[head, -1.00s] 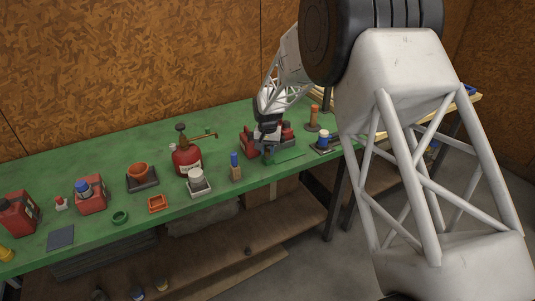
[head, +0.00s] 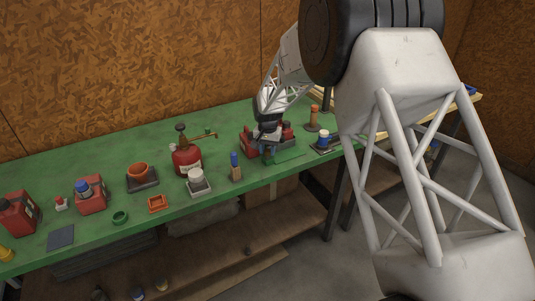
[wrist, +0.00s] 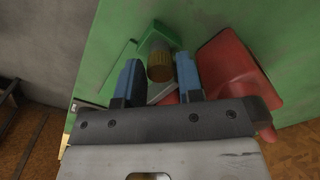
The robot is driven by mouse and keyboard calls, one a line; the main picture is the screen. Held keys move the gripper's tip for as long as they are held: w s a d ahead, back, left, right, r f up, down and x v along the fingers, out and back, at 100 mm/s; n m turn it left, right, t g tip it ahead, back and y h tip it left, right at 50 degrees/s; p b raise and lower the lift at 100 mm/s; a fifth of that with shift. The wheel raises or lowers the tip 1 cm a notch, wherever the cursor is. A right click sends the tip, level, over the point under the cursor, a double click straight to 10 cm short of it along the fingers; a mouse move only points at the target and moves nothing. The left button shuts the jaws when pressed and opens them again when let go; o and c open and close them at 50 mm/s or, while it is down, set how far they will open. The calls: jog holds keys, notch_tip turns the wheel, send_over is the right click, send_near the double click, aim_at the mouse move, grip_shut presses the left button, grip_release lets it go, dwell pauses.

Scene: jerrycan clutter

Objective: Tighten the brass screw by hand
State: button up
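The brass screw (wrist: 160,68) shows in the wrist view as a ribbed, round brass head in front of a green holder (wrist: 157,38). My gripper (wrist: 158,74) has two blue fingers standing apart, one on each side of the screw head. Gaps show between the fingers and the head, so it is not gripped. In the head view, my gripper (head: 267,150) is low over the bench by a red jerrycan (head: 284,134) and a green plate (head: 288,156). The screw cannot be made out there.
The red jerrycan (wrist: 228,70) stands close to the right finger. A blue-and-white pot (head: 323,138) stands to the right.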

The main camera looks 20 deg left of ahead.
aim_at(268, 150)
jog(key=shift+r, duration=1.45)
jog(key=shift+o, duration=0.5)
jog(key=o, duration=0.5)
jog(key=shift+c, duration=0.2)
jog(key=shift+r, duration=0.15)
jog(key=shift+r, duration=1.35)
notch_tip(268, 150, up, 8)
jog(key=shift+f, duration=0.1)
